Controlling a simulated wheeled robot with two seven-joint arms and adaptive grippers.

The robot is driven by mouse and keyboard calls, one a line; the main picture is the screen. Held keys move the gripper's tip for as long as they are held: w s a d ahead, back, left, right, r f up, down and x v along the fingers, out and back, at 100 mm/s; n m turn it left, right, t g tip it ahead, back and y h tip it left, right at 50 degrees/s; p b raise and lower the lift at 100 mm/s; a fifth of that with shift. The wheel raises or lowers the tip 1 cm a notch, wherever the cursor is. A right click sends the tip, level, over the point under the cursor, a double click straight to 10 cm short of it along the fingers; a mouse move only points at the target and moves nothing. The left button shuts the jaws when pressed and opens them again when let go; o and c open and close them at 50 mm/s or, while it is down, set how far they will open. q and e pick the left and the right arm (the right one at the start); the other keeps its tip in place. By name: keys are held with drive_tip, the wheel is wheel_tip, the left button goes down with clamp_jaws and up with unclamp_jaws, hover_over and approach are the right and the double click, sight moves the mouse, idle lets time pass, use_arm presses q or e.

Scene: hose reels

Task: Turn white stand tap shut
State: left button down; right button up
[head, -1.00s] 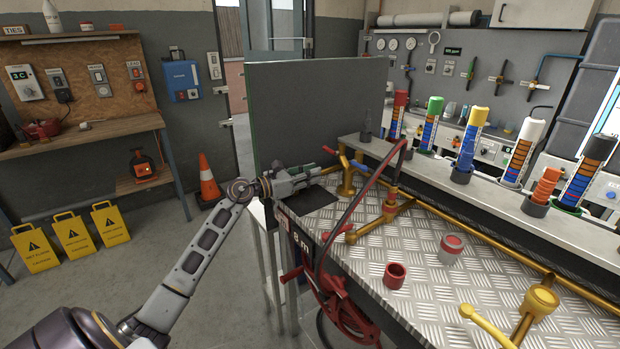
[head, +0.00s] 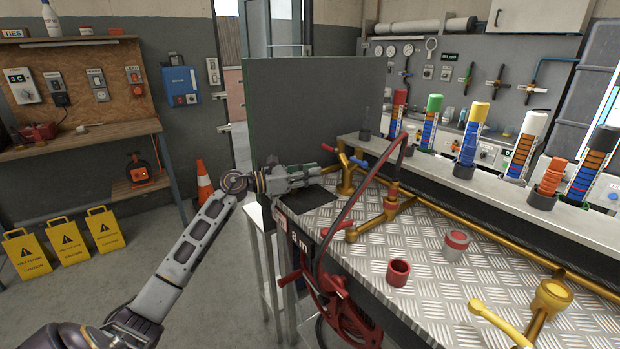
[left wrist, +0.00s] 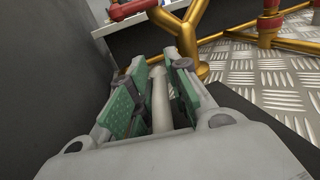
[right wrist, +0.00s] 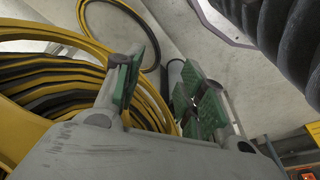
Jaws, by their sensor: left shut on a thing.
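My left gripper (head: 322,170) is at the far left end of the bench, beside the brass pipe fork (head: 346,180). In the left wrist view the gripper (left wrist: 160,100) has its green pads on either side of a pale off-white lever (left wrist: 160,98) and is shut on it. The lever points toward the palm, and its far end meets the brass fitting (left wrist: 188,40). In the head view the gripper hides this lever. Red (head: 328,148) and blue (head: 359,162) handles sit on the fork. My right gripper (right wrist: 165,90) is open and empty, away from the bench.
A grey upright panel (head: 320,110) stands close behind the left gripper. A red cup (head: 398,272) and yellow lever (head: 497,322) are nearer. Yellow-black hose coils (right wrist: 50,90) lie near my right gripper.

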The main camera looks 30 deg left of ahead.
use_arm(q)
drive_tip(key=shift+s+d+f+m+g+h+b, duration=0.1)
drive_tip(key=shift+s+d+m+g+h+b, duration=0.05)
drive_tip(key=shift+m+g+h+b, duration=0.35)
drive_tip(key=shift+s+d+m+g+h+b, duration=0.2)
drive_tip(key=shift+m+g+h+b, duration=0.4)
drive_tip(key=shift+b, duration=0.35)
drive_tip(key=shift+s+d+m+g+h+b, duration=0.2)
drive_tip(key=shift+m+g+h+b, duration=0.2)
drive_tip(key=shift+g+h+b, duration=0.15)
use_arm(e)
drive_tip(key=shift+w+a+r+t+y, duration=0.2)
drive_tip(key=shift+a+r+t, duration=0.2)
drive_tip(key=shift+r, duration=0.15)
drive_tip(key=shift+w+a+r+t+y, duration=0.1)
drive_tip(key=shift+a+r+t+y, duration=0.1)
drive_tip(key=shift+a+r+t, duration=0.25)
use_arm(q)
drive_tip(key=c, duration=1.5)
unclamp_jaws()
drive_tip(key=shift+r, duration=0.2)
drive_tip(key=shift+r, duration=4.9)
